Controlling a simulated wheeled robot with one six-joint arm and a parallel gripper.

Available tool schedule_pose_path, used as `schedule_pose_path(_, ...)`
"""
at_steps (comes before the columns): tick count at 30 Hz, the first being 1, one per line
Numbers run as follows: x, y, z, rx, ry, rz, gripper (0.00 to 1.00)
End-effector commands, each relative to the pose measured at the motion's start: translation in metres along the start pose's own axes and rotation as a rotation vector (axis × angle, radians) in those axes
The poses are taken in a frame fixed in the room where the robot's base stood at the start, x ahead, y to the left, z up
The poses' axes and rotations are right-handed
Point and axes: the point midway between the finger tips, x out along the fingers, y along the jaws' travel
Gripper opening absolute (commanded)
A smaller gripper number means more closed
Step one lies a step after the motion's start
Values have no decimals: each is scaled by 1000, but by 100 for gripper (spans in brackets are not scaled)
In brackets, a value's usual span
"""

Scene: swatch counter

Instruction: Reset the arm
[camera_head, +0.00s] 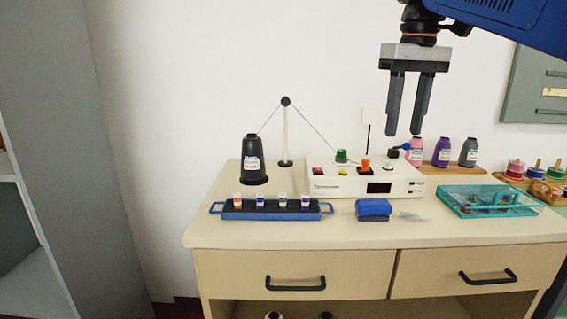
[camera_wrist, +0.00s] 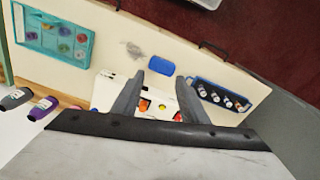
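My gripper (camera_head: 405,132) hangs pointing down above the right part of the counter, in front of the wall. Its two dark fingers are apart with nothing between them. In the wrist view my gripper (camera_wrist: 156,82) also shows spread fingers, with the white machine below them. The arm reaches in from the upper right of the head view. The white machine (camera_head: 335,189) with coloured knobs and a dark display stands on the counter below and left of my gripper, clear of it.
A blue rack (camera_head: 262,215) of small spools, a black cone (camera_head: 253,160), a blue block (camera_head: 373,208), a teal tray (camera_head: 462,211) and several thread cones (camera_head: 442,152) stand on the counter (camera_head: 330,236). A thin stand (camera_head: 286,133) rises behind. A grey cabinet (camera_head: 60,120) is at left. Air around my gripper is clear.

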Motion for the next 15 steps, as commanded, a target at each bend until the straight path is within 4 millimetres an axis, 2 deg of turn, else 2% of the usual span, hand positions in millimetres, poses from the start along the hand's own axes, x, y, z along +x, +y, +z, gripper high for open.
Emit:
schedule_pose_path(5, 28, 2, 23, 27, 36, 6, 40)
schedule_pose_path(8, 53, 2, 41, 50, 67, 11, 40)
schedule_pose_path(15, 128, 2, 90, 108, 148, 24, 40)
